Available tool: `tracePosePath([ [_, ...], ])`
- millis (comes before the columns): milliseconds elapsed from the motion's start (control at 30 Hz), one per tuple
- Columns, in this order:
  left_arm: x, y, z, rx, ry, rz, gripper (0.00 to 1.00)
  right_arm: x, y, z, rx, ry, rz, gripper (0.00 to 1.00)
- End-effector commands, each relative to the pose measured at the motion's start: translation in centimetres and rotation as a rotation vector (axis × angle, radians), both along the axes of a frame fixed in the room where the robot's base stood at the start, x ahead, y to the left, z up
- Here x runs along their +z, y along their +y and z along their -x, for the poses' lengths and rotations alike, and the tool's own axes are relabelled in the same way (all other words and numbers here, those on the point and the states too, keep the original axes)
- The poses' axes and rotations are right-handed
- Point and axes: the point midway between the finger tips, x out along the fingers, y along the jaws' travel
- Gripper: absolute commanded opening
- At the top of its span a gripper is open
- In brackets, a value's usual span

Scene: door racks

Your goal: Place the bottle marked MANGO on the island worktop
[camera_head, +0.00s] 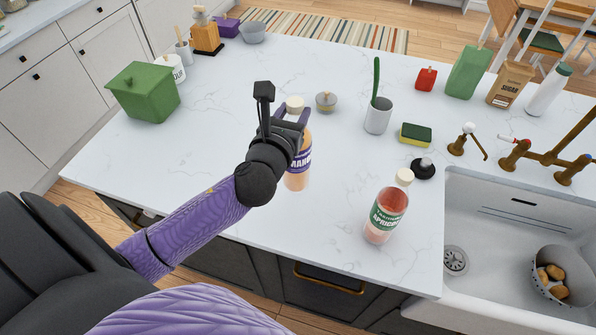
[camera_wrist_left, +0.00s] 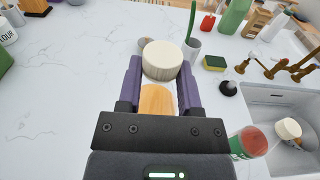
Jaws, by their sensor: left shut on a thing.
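The bottle (camera_head: 298,172) has orange contents, a pale cap and a purple label; the part of the label that shows ends in "ANGO", with the rest hidden behind my gripper. It is upright on or just above the white island worktop (camera_head: 230,120), near its front edge; I cannot tell whether its base touches. My left gripper (camera_head: 292,117) is shut on the bottle's upper part, below the cap. In the left wrist view the bottle's cap (camera_wrist_left: 162,60) sits between the purple fingers. My right gripper is not in view.
A bottle marked APRICOT (camera_head: 385,214) stands to the right, near the sink (camera_head: 462,215). A small jar (camera_head: 326,101), a grey cup (camera_head: 378,116) and a sponge (camera_head: 415,134) stand behind. A green box (camera_head: 143,92) is at left. The worktop's left-front area is clear.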

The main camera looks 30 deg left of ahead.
Motion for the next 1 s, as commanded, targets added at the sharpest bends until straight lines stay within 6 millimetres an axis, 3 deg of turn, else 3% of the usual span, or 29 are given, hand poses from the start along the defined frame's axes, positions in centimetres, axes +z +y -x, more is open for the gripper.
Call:
tracePosePath([
  [100,-3.0,0.0,0.0,0.001,0.003,0.003,0.0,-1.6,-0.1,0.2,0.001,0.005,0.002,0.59],
  [500,-8.9,0.0,0.1,0.001,0.002,0.0,0.0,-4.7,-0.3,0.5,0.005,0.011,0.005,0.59],
  [833,-9.0,-0.1,0.0,-0.001,0.0,0.0,0.0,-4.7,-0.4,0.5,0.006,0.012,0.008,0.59],
  [867,-9.1,-0.1,0.1,-0.001,0.002,0.001,0.47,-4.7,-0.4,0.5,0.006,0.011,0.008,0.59],
  [1000,-9.0,-0.1,0.1,-0.001,0.002,0.001,0.77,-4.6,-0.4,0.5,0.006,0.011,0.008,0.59],
])
